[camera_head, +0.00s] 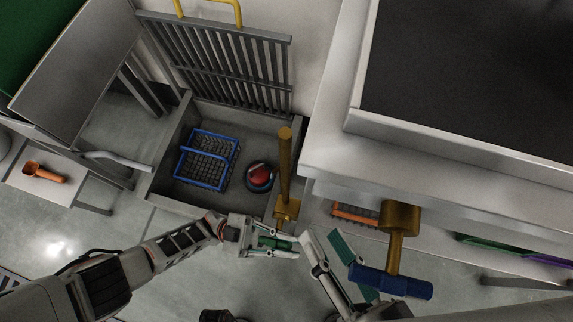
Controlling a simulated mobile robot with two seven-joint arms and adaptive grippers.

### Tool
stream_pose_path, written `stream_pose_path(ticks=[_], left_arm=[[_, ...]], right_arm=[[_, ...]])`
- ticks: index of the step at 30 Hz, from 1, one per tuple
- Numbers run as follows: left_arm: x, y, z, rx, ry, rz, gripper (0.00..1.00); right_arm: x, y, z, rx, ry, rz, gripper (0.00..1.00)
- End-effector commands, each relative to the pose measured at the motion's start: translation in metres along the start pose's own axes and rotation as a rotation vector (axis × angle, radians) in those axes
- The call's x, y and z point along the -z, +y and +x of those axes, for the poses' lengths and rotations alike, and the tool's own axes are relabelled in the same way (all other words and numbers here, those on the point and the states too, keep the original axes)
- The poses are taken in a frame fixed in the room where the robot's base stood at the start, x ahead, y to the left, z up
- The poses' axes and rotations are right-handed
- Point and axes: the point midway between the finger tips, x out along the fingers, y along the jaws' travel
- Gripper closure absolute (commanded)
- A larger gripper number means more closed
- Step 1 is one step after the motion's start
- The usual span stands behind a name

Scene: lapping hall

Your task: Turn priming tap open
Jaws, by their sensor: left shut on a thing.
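A brass upright rod (285,165) with a blocky brass fitting (287,209) at its lower end stands at the right edge of the grey sump; it looks like the tap. My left gripper (279,243) has its green-padded fingers close together just below this fitting. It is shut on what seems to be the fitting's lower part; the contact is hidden. My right gripper (331,250) has its fingers spread, empty, to the right. A brass valve (400,219) with a blue crossbar handle (390,283) hangs beside my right gripper. Which brass part is the priming tap I cannot tell for sure.
The sump (166,184) holds a blue wire basket (207,159) and a red round thing (259,174). A raised grate (215,60) stands behind it. A white bench (400,165) overhangs at right. An orange scoop (45,172) lies at far left.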

Motion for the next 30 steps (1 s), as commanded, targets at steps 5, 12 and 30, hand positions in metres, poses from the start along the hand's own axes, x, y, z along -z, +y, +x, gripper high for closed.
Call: stream_pose_path(ticks=[5, 12, 30], left_arm=[[0.000, -0.001, 0.000, 0.001, 0.000, 0.001, 0.70], [0.000, 0.000, 0.000, 0.000, 0.000, 0.001, 0.70], [0.031, -0.005, 0.022, -0.001, 0.002, 0.003, 0.70]], right_arm=[[0.000, 0.000, 0.000, 0.000, 0.000, 0.000, 0.60], [-0.001, 0.000, 0.000, 0.001, -0.001, 0.000, 0.60], [0.000, 0.000, 0.000, 0.000, 0.000, 0.001, 0.60]])
